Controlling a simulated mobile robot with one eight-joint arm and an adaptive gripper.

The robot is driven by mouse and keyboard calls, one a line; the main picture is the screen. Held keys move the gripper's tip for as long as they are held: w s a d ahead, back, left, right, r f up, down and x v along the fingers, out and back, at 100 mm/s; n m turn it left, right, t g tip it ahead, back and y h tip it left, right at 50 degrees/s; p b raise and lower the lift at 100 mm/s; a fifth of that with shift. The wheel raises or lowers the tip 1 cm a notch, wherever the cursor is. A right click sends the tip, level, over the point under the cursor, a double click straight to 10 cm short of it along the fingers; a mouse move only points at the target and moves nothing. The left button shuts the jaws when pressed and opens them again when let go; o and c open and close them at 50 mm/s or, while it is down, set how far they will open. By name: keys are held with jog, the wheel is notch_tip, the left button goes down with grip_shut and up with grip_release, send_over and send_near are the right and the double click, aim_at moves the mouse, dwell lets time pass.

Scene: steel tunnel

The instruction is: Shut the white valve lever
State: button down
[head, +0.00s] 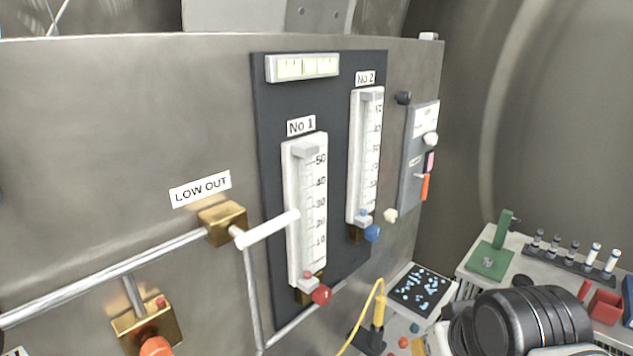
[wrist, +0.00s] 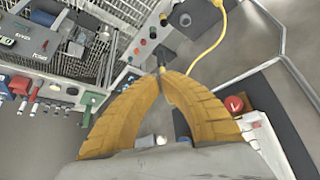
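The white valve lever (head: 268,230) is a short white handle on a brass valve block (head: 223,223), under the "LOW OUT" label (head: 200,189) in the head view. It points right and slightly up, roughly in line with the steel pipe (head: 120,271) that enters from the left. Its free end overlaps the No 1 gauge in the picture. My gripper (wrist: 162,72) shows in the wrist view as two yellow fingers with their tips together and nothing seen between them.
The No 1 gauge (head: 306,215) has a red knob (head: 321,294); the No 2 gauge (head: 365,160) has a blue knob (head: 372,233). An orange-handled brass valve (head: 147,325) sits lower left. A yellow cable (head: 366,313) rises near the panel. A bench (head: 473,265) with tools stands right.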

jog(key=w+a+r+n+g+p, duration=0.1)
jog(key=a+r+n+p, duration=0.1)
jog(key=a+r+p, duration=0.35)
jog(key=w+a+r+n+g+y+p, duration=0.1)
jog(key=a+r+p, duration=0.1)
jog(key=r+p, duration=0.6)
jog(key=w+a+r+n+g+p, duration=0.1)
jog(key=a+r+n+p, duration=0.2)
jog(key=r, duration=0.7)
notch_tip(320, 180, up, 14)
jog(key=n+g+p, duration=0.2)
jog(key=p, duration=1)
send_over(283, 215)
jog(key=s+d, duration=0.2)
jog(key=shift+w+f, duration=0.1)
jog(key=shift+w, duration=0.05)
jog(key=f, duration=0.4)
jog(key=w+a+f, duration=0.1)
jog(key=f, duration=0.4)
jog(key=a+f+p, duration=0.1)
jog(key=f, duration=0.3)
jog(key=shift+w+f, duration=0.35)
jog(key=shift+w, duration=0.05)
jog(key=shift+f, duration=0.1)
jog(key=shift+w+f+y+b, duration=0.1)
jog(key=shift+f+y+b, duration=0.05)
jog(key=shift+y+b, duration=0.2)
